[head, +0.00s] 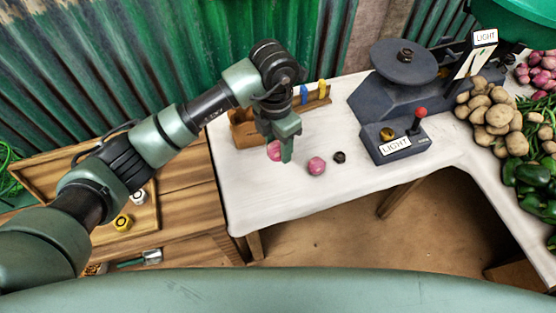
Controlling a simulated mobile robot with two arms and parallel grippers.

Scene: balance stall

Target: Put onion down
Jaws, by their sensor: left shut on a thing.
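My left gripper (281,152) points down over the left part of the white table (254,192). It is shut on a pink onion (272,151), partly hidden behind the fingers. I cannot tell whether this onion touches the table. A second pink onion (317,166) rests on the table just right of the gripper. My right gripper is not in view.
A small dark piece (339,157) lies right of the second onion. A balance scale (404,62) and a LIGHT box with a red-knobbed lever (395,147) stand further right. Potatoes (488,108) and green peppers (530,174) cover the right side. A wooden holder (243,134) stands behind the gripper.

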